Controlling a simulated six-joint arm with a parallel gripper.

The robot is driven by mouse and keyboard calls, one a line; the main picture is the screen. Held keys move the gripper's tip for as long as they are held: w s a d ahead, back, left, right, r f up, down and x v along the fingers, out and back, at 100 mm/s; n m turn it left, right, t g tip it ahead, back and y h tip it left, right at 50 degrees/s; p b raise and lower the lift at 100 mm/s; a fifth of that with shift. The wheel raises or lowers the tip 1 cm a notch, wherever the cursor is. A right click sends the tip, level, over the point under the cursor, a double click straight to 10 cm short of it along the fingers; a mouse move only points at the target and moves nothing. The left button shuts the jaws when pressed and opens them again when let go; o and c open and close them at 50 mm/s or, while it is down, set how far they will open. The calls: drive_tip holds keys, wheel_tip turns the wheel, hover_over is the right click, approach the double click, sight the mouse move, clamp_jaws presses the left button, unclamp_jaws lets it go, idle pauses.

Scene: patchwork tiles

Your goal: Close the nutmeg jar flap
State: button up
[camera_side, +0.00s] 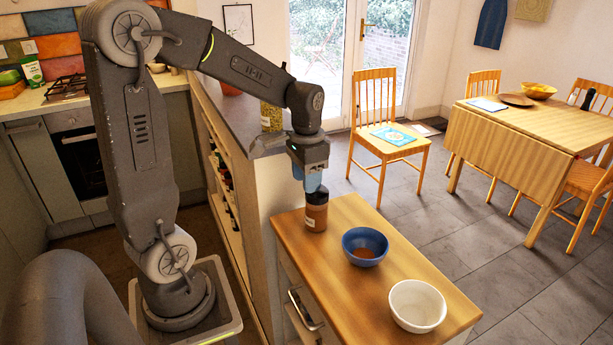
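The nutmeg jar (316,218) appears to be the small jar with brown contents, a pale label and a dark top. It stands upright on the wooden counter near its back left end. My gripper (313,187) points down directly over the jar's top, very close to it or touching; I cannot tell which. The gripper's fingers are too small and overlapped to show whether they are open or shut. The flap on the jar's lid cannot be made out, so its position is unclear.
A blue bowl (365,246) with brown powder stands right of the jar on the wooden counter (345,285). A white bowl (417,306) stands nearer the front right. A taller jar (271,117) stands on the grey ledge (238,108) behind. The counter's left part is clear.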

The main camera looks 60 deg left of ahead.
clamp_jaws()
drive_tip(key=shift+s+f+t, duration=0.35)
drive_tip(key=shift+f+t, duration=0.2)
drive_tip(key=shift+t, duration=0.55)
drive_tip(key=shift+s+f+t, duration=0.35)
drive_tip(key=shift+f+t, duration=0.2)
drive_tip(key=shift+t, duration=0.55)
drive_tip(key=shift+o, duration=0.3)
unclamp_jaws()
drive_tip(key=v, duration=1.4)
drive_tip(key=shift+f, duration=0.1)
drive_tip(key=shift+c, duration=0.3)
